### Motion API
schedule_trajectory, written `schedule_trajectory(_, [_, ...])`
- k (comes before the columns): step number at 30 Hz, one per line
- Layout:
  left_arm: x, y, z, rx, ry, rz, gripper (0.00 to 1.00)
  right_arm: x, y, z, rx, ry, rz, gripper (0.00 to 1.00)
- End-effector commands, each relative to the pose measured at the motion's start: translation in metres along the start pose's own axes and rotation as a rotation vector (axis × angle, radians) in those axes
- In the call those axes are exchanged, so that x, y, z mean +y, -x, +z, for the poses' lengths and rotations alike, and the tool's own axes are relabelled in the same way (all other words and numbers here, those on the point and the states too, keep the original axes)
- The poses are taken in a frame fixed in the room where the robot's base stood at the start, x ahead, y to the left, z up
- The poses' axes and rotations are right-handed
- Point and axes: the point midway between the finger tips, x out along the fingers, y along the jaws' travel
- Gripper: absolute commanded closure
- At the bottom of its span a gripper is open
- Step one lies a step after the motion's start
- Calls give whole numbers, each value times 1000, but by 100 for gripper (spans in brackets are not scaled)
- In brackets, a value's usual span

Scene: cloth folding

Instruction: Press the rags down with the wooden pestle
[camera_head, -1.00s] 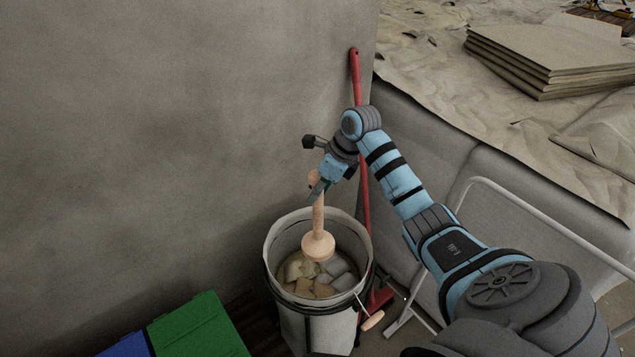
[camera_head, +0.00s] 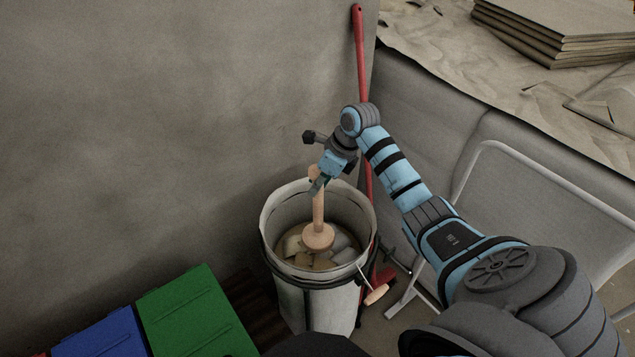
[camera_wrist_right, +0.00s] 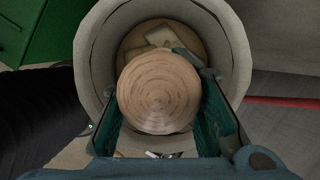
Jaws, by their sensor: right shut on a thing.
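The wooden pestle (camera_head: 318,212) is upright, its wide round head low inside the white bucket (camera_head: 270,240). My right gripper (camera_head: 316,184) is shut on the pestle's shaft near its top. The rags (camera_head: 343,245), pale and tan, lie in the bucket around the pestle's head; whether the head touches them I cannot tell. In the right wrist view the pestle's round top end (camera_wrist_right: 158,92) sits between the fingers and covers most of the bucket's inside. A few rags (camera_wrist_right: 160,36) show behind it. My left gripper is out of view.
A red-handled tool (camera_head: 361,60) leans on the wall behind the bucket. A green box (camera_head: 195,315) and a blue box (camera_head: 100,335) stand at lower left. A white tube frame (camera_head: 470,165) stands to the right. Stacked boards (camera_head: 545,35) lie at upper right.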

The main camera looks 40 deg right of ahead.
Motion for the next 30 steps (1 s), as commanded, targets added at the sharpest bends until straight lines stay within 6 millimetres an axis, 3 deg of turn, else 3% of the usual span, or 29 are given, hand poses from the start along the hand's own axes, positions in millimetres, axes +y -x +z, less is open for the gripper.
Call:
schedule_trajectory(11, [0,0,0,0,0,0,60,0,0,1,-2,1,-1,100])
schedule_trajectory(30, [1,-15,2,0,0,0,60,-1,-16,-6,-2,1,-1,100])
